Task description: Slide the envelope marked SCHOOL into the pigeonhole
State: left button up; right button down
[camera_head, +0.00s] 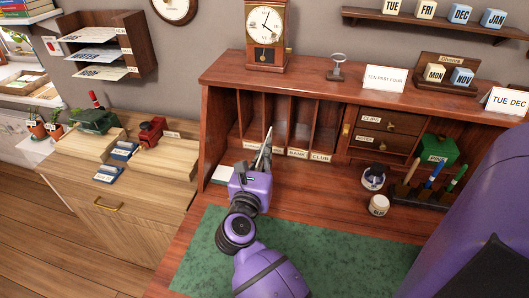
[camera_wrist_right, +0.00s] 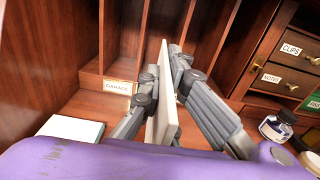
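My right gripper (camera_head: 265,150) is in front of the desk's pigeonholes (camera_head: 303,113). In the right wrist view my right gripper (camera_wrist_right: 164,72) is shut on a thin pale envelope (camera_wrist_right: 163,95), one finger on each side. The envelope stands upright, nearly edge-on, pointing toward the slots; its marking cannot be read. The GARAGE label (camera_wrist_right: 117,87) is left of it. In the head view the BANK label (camera_head: 297,153) and the CLUB label (camera_head: 320,156) are to the right of the gripper. No SCHOOL label is readable; the gripper hides part of the label row. My left gripper is not in view.
Thin upright dividers separate the slots. A pale stack (camera_wrist_right: 75,128) lies on the desk left of the gripper. Small drawers (camera_head: 383,133), an ink bottle (camera_head: 373,178), a white jar (camera_head: 379,205) and a pen stand (camera_head: 420,193) are to the right. The green mat (camera_head: 330,250) is clear.

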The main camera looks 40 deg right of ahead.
aim_at(271, 134)
jog(key=shift+x, duration=2.9)
jog(key=shift+p, duration=0.3)
jog(key=shift+w+d, duration=0.1)
jog(key=shift+d, duration=0.05)
jog(key=shift+w+d, duration=0.45)
jog(key=shift+w+d, duration=0.25)
jog(key=shift+d, duration=0.1)
